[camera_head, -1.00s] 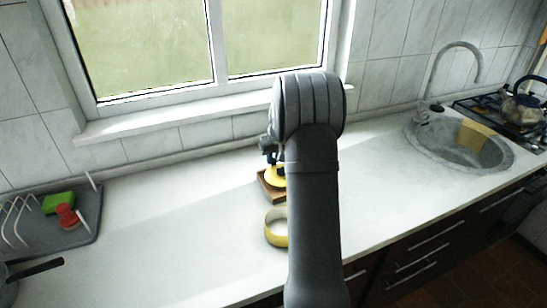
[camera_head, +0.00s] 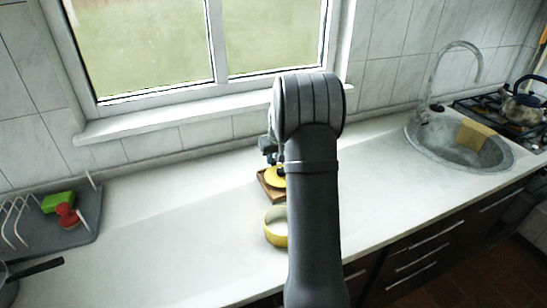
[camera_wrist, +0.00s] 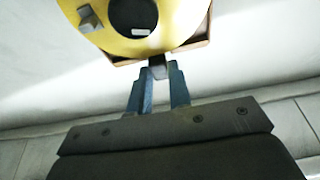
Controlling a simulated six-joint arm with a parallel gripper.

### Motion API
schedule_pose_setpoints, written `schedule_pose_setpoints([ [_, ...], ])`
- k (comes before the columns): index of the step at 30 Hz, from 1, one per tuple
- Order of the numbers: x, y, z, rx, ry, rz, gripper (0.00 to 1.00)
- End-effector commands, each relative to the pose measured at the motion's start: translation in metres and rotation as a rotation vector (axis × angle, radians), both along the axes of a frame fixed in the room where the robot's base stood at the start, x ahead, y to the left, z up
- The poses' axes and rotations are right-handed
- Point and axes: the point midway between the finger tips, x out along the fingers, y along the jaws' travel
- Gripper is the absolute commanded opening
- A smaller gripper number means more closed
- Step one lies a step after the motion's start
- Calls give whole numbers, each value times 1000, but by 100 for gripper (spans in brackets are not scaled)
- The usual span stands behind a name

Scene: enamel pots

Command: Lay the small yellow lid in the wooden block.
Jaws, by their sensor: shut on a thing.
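The small yellow lid (camera_head: 275,179) is at the wooden block (camera_head: 264,190), partly hidden behind my arm. In the wrist view the lid (camera_wrist: 178,22), with a dark round centre and a grey tab, covers most of the block (camera_wrist: 204,42), whose brown edge shows around it. Whether the lid rests fully in the block cannot be told. My gripper (camera_wrist: 157,68) is shut on the lid at its near edge, where a small grey piece sits between the blue fingers. In the head view my gripper is mostly hidden by my arm.
A yellow ring-shaped pot (camera_head: 276,236) stands on the counter in front of the block. A grey drying tray (camera_head: 85,225) with a green sponge and red brush is at left. The sink (camera_head: 460,145) and stove are at right. The counter left of the block is clear.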

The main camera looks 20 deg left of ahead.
Motion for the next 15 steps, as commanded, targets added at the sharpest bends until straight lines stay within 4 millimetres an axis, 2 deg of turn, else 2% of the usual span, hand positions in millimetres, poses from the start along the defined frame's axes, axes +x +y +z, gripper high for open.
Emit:
schedule_pose_setpoints([
  [15,0,0,-11,0,1,0,0],
])
